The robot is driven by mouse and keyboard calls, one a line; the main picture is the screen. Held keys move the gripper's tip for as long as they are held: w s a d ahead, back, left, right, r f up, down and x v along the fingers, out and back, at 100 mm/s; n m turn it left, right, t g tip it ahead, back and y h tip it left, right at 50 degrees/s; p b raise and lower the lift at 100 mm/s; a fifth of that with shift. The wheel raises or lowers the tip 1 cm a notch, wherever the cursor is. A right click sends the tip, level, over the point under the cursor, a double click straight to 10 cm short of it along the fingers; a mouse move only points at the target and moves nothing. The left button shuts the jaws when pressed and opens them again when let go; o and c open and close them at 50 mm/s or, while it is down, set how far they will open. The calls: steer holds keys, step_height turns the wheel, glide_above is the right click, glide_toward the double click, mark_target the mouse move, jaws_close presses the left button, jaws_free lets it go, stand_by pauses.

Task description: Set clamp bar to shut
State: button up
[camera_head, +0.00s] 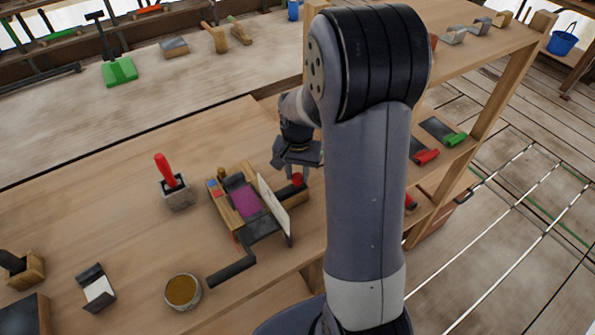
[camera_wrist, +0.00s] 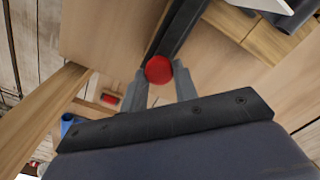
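The clamp bar appears to be the dark bar (camera_head: 287,193) with a round red knob (camera_head: 297,179) at its end, on the right side of a small wooden press-like fixture (camera_head: 224,208). In the wrist view the black bar (camera_wrist: 182,28) runs up and away from the red knob (camera_wrist: 159,69). My gripper (camera_head: 298,164) is just above the knob in the head view. In the wrist view my gripper (camera_wrist: 160,85) has one finger on each side of the knob. The fingers look apart, and I cannot tell whether they touch it.
The fixture holds a purple piece (camera_head: 244,200) beside an upright white panel (camera_head: 273,206). A dark handle (camera_head: 232,270) extends from its front. A red-handled tool in a block (camera_head: 176,190) and a round tin (camera_head: 183,291) stand to its left. Bare tabletop lies behind.

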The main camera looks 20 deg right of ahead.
jaws_close()
glide_toward(268, 198)
step_height(268, 198, down, 5)
steer(key=shift+f+b, duration=0.1)
steer(key=shift+b, duration=0.25)
steer(key=shift+o, duration=0.6)
jaws_free()
steer(key=shift+o, duration=1.4)
steer(key=shift+a, duration=0.1)
steer(key=shift+o, duration=0.7)
